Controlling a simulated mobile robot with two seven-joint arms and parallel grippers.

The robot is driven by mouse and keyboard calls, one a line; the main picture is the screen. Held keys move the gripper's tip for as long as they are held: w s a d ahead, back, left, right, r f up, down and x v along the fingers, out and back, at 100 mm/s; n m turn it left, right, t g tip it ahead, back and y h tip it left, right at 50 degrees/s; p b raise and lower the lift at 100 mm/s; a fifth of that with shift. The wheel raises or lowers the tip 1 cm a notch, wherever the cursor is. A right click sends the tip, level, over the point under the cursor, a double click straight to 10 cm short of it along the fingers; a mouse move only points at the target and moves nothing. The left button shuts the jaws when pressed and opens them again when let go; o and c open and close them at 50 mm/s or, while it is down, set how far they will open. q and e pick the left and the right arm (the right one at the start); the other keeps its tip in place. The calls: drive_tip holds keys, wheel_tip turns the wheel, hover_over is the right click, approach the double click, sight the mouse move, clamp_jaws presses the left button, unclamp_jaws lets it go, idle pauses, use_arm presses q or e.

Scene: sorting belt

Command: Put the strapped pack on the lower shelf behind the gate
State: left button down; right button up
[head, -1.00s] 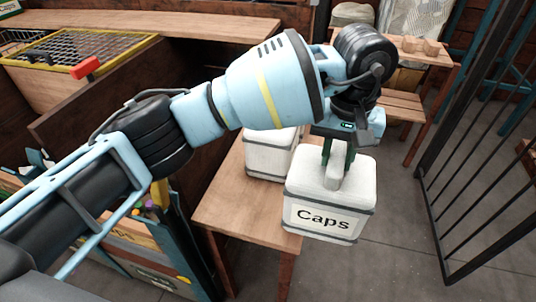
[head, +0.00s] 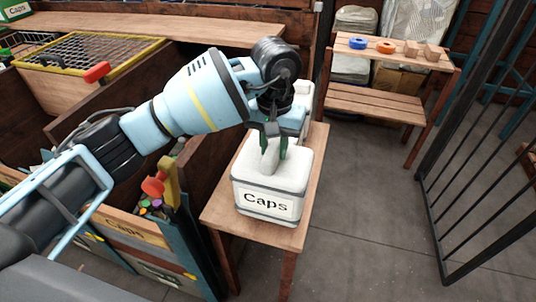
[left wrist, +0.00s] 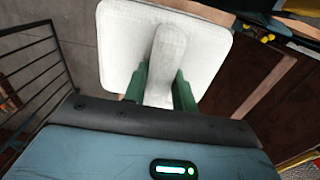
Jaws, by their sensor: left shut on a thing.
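The strapped pack (head: 268,207) is a white box with grey bands, a "Caps" label and a top handle. My left gripper (head: 273,150) is shut on that handle; the left wrist view shows both green fingers (left wrist: 160,85) around it. The pack is upright over the small wooden table (head: 222,207); I cannot tell whether it touches the top. The black barred gate (head: 432,200) stands at the right. The lower shelf (head: 375,103) of the wooden rack at the back is bare where it shows. My right gripper is not in view.
The upper shelf (head: 372,54) holds a blue ring (head: 358,43), an orange ring (head: 386,47) and two wooden blocks. A white thing shows partly behind my wrist. Colourful bins stand left of the table. Grey floor (head: 365,200) is clear between table and gate.

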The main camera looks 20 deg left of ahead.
use_arm(q)
drive_tip(key=shift+r, duration=0.1)
